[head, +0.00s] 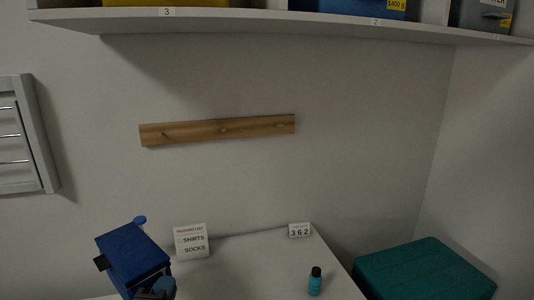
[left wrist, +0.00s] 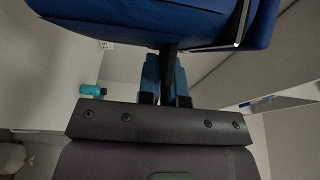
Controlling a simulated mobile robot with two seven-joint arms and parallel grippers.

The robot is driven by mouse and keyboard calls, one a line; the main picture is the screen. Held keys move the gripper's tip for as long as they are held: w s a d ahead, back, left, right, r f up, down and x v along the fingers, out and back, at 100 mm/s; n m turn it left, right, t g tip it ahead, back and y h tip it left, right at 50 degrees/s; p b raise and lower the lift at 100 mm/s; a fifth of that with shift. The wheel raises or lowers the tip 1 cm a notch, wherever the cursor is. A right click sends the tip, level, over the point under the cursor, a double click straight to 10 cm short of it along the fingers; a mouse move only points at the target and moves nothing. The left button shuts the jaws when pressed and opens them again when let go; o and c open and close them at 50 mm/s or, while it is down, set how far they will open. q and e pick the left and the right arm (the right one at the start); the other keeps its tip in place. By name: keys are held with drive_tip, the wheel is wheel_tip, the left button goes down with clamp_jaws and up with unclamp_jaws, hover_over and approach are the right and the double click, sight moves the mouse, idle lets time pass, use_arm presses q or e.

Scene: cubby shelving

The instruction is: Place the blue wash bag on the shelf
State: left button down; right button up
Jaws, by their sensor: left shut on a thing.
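The blue wash bag (head: 133,255) is at the lower left of the head view, tilted, in front of the white surface. It also fills the top of the left wrist view (left wrist: 150,20). My left gripper (left wrist: 166,70) is shut on a dark narrow part of the bag, perhaps its handle. In the head view the gripper (head: 157,287) is dark and partly hidden at the bag's lower right. The white shelf (head: 250,24) crosses the top of the head view, well above the bag. My right gripper is out of view.
The shelf holds a yellow bin (head: 180,3), a blue bin (head: 348,8) and a grey bin (head: 482,15). A wooden peg rail (head: 218,130) is on the wall. Below are a packing-list sign (head: 191,241), a number block (head: 299,230), a teal bottle (head: 315,282) and a green ottoman (head: 425,272).

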use_arm(q)
drive_tip(key=shift+s+a+f+y, duration=0.15)
drive_tip(key=shift+s+f, duration=0.25)
drive_tip(key=shift+f, duration=0.3)
drive_tip(key=shift+s+a+f+y, duration=0.15)
drive_tip(key=shift+s+f, duration=0.2)
drive_tip(key=shift+f, duration=0.35)
drive_tip(key=shift+d, duration=0.1)
